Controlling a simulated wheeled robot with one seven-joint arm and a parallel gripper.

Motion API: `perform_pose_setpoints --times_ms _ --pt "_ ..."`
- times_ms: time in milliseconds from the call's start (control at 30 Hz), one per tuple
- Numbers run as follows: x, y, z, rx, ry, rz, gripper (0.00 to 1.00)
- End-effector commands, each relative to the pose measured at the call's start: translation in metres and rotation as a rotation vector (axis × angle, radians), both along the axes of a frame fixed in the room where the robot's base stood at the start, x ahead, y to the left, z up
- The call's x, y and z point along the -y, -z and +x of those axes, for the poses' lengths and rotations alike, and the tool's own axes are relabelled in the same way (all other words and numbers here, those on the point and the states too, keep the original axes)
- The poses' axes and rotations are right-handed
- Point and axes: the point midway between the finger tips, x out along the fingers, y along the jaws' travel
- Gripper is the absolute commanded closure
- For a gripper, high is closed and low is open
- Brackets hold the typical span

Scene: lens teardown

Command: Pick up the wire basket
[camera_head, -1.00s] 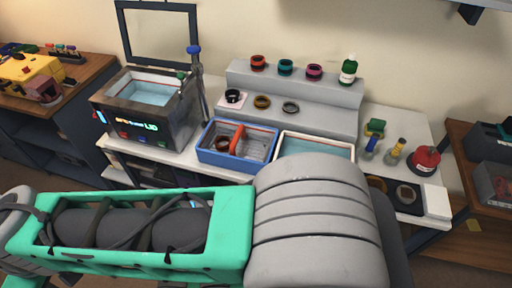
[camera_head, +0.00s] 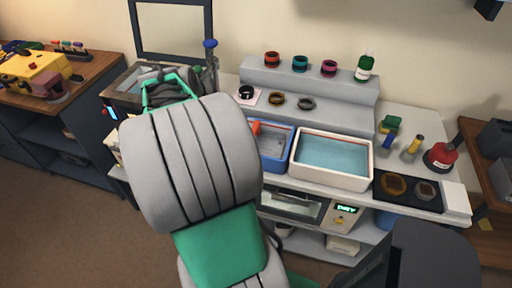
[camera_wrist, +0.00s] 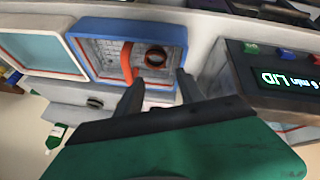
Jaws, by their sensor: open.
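The wire basket (camera_wrist: 110,60) is a pale mesh basket with an orange handle (camera_wrist: 130,62). It sits inside a blue tub (camera_wrist: 75,45), with a dark ring (camera_wrist: 156,58) in it. In the head view the basket (camera_head: 273,150) is partly hidden behind my arm; the orange handle (camera_head: 256,128) and part of the blue tub (camera_head: 287,157) show. My gripper (camera_wrist: 160,86) is open in the wrist view, its two fingers apart and pointing toward the tub's near wall. No contact with the basket can be seen. My fingertips are hidden in the head view.
A white tray of water (camera_head: 335,157) stands right of the blue tub. The cleaner tank (camera_head: 130,82) is at left, with its lit panel (camera_wrist: 288,80) in the wrist view. A stepped grey stand (camera_head: 320,105) with rings and a green bottle (camera_head: 364,67) is behind.

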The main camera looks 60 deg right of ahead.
Motion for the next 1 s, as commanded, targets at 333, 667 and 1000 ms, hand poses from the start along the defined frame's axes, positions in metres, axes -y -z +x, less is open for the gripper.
perform_pose_setpoints --times_ms 333,667,1000 --pt "0.075 0.037 -0.061 -0.035 0.212 -0.051 0.55" --pt "0.100 0.079 -0.066 -0.032 0.208 -0.051 0.55" --pt "0.100 0.081 -0.066 -0.030 0.206 -0.052 0.66"
